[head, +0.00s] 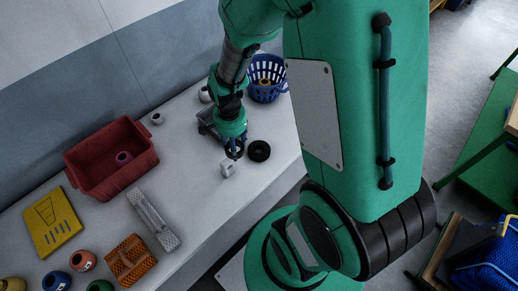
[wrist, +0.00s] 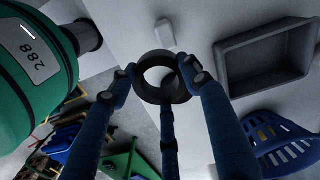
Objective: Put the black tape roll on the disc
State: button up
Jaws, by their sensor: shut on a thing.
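My gripper (head: 234,150) is low over the front part of the pale table, below the hanging arm. In the wrist view my blue fingers (wrist: 160,85) are closed around a black ring, the black tape roll (wrist: 147,92), with pale surface seen through its hole.
A small white block (head: 228,170) stands just in front of my gripper. A grey tray (wrist: 228,75) and a blue basket (head: 283,88) are behind. A red crate (head: 95,140) and several other objects stand at left. The table's front edge is close.

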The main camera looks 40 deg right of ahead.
jog(key=s+d+f+m, duration=0.1)
jog(key=s+d+m, duration=0.35)
jog(key=s, duration=0.95)
notch_tip(320, 180, down, 7)
jog(key=shift+w+d+r, duration=0.15)
jog(key=shift+w+d, duration=0.05)
jog(key=shift+w, duration=0.1)
jog(key=shift+w, duration=0.1)
jog(key=b, duration=0.2)
send_over(259, 149)
jog(key=shift+f, duration=0.7)
jog(key=shift+f+b, duration=0.35)
jog(key=shift+f, duration=1.45)
jog(key=shift+f, duration=0.1)
